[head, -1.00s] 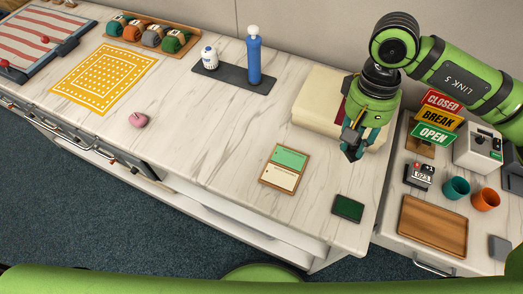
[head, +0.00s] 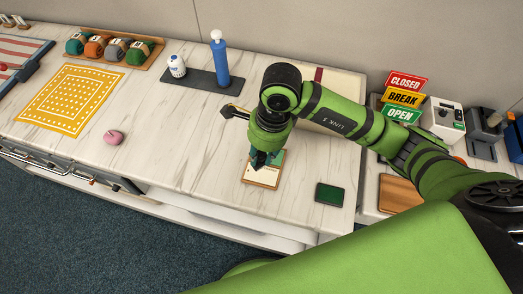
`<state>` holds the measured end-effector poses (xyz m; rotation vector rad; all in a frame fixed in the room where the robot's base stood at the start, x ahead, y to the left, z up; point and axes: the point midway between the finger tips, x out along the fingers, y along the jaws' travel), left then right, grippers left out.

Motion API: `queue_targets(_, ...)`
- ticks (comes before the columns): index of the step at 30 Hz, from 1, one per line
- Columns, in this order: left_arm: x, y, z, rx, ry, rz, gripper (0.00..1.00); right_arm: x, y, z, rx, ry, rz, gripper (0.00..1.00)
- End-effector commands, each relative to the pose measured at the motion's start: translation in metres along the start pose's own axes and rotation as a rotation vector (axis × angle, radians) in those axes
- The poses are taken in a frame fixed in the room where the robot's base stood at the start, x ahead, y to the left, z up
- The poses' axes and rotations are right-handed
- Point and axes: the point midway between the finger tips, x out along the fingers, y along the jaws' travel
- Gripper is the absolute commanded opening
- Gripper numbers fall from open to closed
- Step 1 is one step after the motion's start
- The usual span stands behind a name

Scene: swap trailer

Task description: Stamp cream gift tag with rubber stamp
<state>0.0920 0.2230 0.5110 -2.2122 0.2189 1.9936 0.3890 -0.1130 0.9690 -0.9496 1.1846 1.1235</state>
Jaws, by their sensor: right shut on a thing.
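The cream gift tag (head: 262,176) lies in the front half of a small wooden tray (head: 259,187) on the marble counter, with a green card (head: 279,157) behind it. My right gripper (head: 259,161) points down over the tray and covers part of both cards. It is shut on what I take to be the rubber stamp, which is mostly hidden; I cannot tell whether it touches the tag. A dark-ended piece with a brown part (head: 234,112) sticks out left of my wrist. A green ink pad (head: 330,194) lies right of the tray. My left gripper is not in view.
A pink object (head: 113,137) and a yellow patterned cloth (head: 70,98) lie to the left. The counter between them and the tray is clear.

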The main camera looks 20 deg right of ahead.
Motion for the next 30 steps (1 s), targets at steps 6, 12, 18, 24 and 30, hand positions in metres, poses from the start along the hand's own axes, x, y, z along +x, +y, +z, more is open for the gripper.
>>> queue_targets(6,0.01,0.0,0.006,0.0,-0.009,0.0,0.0,0.016,0.0,-0.002,0.0,0.0,0.003,0.04)
queue_targets(12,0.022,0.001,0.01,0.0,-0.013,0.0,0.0,0.037,0.0,-0.005,-0.003,0.0,0.004,0.04)
queue_targets(18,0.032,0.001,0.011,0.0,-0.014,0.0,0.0,0.054,0.0,-0.009,-0.002,0.0,0.003,0.04)
queue_targets(24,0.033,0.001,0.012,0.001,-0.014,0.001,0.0,0.058,-0.001,-0.009,-0.003,0.0,0.002,0.04)
queue_targets(30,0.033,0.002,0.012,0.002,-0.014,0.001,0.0,0.058,-0.001,-0.009,-0.003,0.0,0.002,0.04)
